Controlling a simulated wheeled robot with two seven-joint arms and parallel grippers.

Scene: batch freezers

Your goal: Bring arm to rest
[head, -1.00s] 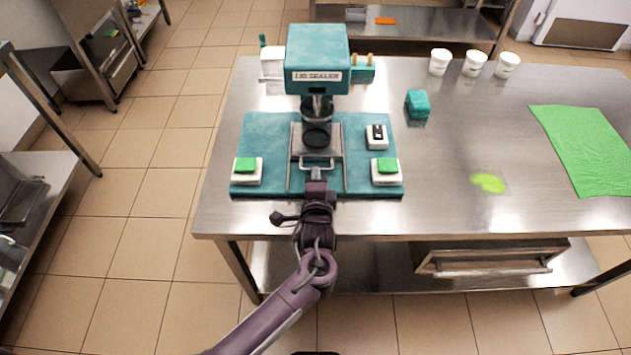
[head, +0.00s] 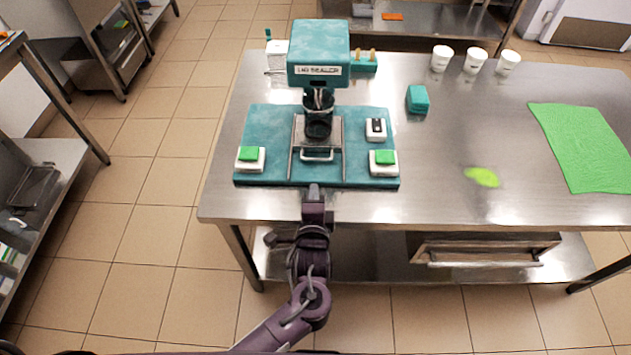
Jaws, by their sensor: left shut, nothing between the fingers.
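My left arm comes in from the bottom of the head view. Its gripper (head: 314,190) is shut and empty, just in front of the lid sealer's near edge and apart from the drawer handle. The teal lid sealer (head: 319,55) stands on its teal base (head: 263,130) at the left part of the steel table (head: 450,205). Its sliding drawer (head: 332,165) has a metal handle, and a dark round holder sits under the head. Two white boxes with green buttons (head: 249,155) (head: 384,157) flank the drawer. My right gripper is not in the view.
Three white cups (head: 442,58) stand at the table's back. A teal block (head: 418,99), a yellow-green spot (head: 482,177) and a green cloth (head: 582,145) lie to the right. The table's front edge is close to my left gripper. A drawer (head: 480,248) hangs beneath the tabletop.

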